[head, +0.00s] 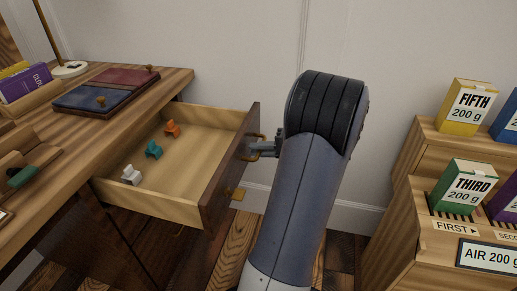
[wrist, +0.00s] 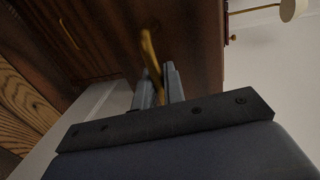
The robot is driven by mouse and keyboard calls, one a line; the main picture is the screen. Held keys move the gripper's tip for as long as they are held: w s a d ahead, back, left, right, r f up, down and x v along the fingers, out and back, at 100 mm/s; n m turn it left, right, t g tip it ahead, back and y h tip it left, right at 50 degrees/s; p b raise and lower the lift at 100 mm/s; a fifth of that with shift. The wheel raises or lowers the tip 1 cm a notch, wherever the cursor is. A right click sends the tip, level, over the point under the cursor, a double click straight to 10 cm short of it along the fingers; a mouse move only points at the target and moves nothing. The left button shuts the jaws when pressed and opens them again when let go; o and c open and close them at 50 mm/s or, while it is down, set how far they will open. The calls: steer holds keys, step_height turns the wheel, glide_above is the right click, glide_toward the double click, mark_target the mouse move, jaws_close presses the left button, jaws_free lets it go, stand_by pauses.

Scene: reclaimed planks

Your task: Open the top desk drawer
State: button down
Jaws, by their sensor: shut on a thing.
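The top desk drawer (head: 200,205) is pulled well out from the desk (head: 100,132) in the head view. It holds a white, a teal and an orange small piece on its pale floor. My gripper (head: 262,148) is at the outside of the dark drawer front (head: 226,178), shut on the brass handle (head: 256,136). The wrist view shows my gripper's fingers (wrist: 170,84) around the brass handle (wrist: 151,62), close to the dark front. My arm hides part of the floor and wall behind it.
On the desktop lie a blue case (head: 90,98) and a dark red case (head: 125,77), with a lamp base (head: 70,69) behind. A wooden stand with labelled boxes, including a yellow one (head: 465,107) and a green one (head: 463,187), is at the right.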

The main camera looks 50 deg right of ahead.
steer(key=c, duration=1.6)
jaws_free()
steer(key=shift+c, duration=0.2)
steer(key=p+v, duration=0.3)
steer(key=v, duration=0.7)
steer(key=shift+s+d, duration=0.2)
steer(key=shift+s, duration=0.15)
steer(key=shift+o, duration=0.4)
